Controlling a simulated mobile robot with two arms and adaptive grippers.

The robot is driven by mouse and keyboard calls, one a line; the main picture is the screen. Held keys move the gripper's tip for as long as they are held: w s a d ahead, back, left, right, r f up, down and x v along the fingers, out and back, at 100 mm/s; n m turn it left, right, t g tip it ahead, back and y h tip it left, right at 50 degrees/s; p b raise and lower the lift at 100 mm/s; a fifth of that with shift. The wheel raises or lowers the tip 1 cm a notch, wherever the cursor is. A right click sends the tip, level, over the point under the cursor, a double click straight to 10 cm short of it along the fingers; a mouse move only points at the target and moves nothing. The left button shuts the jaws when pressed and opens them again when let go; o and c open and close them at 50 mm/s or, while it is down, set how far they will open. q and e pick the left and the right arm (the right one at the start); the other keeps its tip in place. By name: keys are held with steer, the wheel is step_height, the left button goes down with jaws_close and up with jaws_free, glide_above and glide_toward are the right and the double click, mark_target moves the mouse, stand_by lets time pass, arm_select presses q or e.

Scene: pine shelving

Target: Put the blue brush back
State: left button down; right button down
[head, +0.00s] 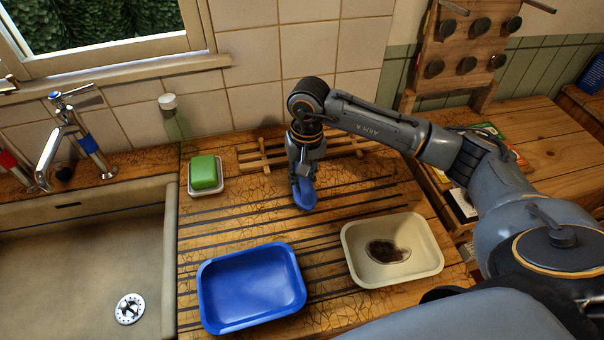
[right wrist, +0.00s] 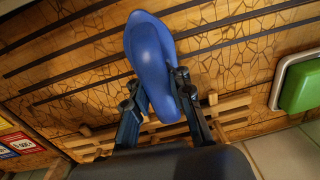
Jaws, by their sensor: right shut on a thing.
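The blue brush (head: 304,193) is held in my right gripper (head: 300,172), over the grooved wooden drainboard in front of the wooden rack. The right wrist view shows the smooth blue brush (right wrist: 150,55) between the two dark fingers of the gripper (right wrist: 160,90), which are shut on it. Its bristles do not show. I cannot tell whether the brush touches the board. A low wooden rack (head: 262,155) lies at the back of the drainboard, partly hidden by my right arm; it also shows in the right wrist view (right wrist: 232,103). My left gripper is not in view.
A blue tray (head: 207,290) and a cream tray (head: 432,256) with a dark stain stand at the front. A green sponge (head: 203,172) in a white dish and a clear bottle (head: 172,118) are left of the rack. The sink (head: 70,270) is far left.

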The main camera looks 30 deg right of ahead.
steer(key=shift+f, duration=0.2)
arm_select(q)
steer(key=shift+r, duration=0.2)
arm_select(e)
steer(key=shift+f, duration=0.1)
steer(key=shift+f, duration=0.15)
steer(key=c, duration=1.2)
jaws_free()
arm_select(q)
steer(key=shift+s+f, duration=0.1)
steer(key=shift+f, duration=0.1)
arm_select(e)
steer(key=shift+o, duration=0.2)
